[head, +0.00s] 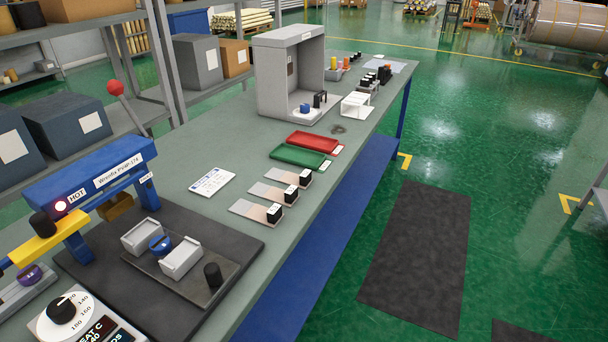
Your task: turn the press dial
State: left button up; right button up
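The press dial is a white disc with a black knob (62,311) at the lower left of the head view, partly cut off by the bottom edge. A white mark shows on the knob, and numbers run around it, among them 140, 150 and 160. A dark panel (104,331) beside it reads "HEAT C" in part. The blue press (100,182) stands behind the dial, with a lit lamp by the word "HOT" and a red-balled lever (116,88). Neither of my grippers is in view.
A dark mat (215,232) holds a plate with two light blocks and a blue piece. Farther along the grey bench are sample strips (252,211), a green tray (299,157), a red tray (313,142) and a grey booth (278,75). Shelves with boxes line the left.

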aim_at(60, 310)
jog(key=u, duration=1.5)
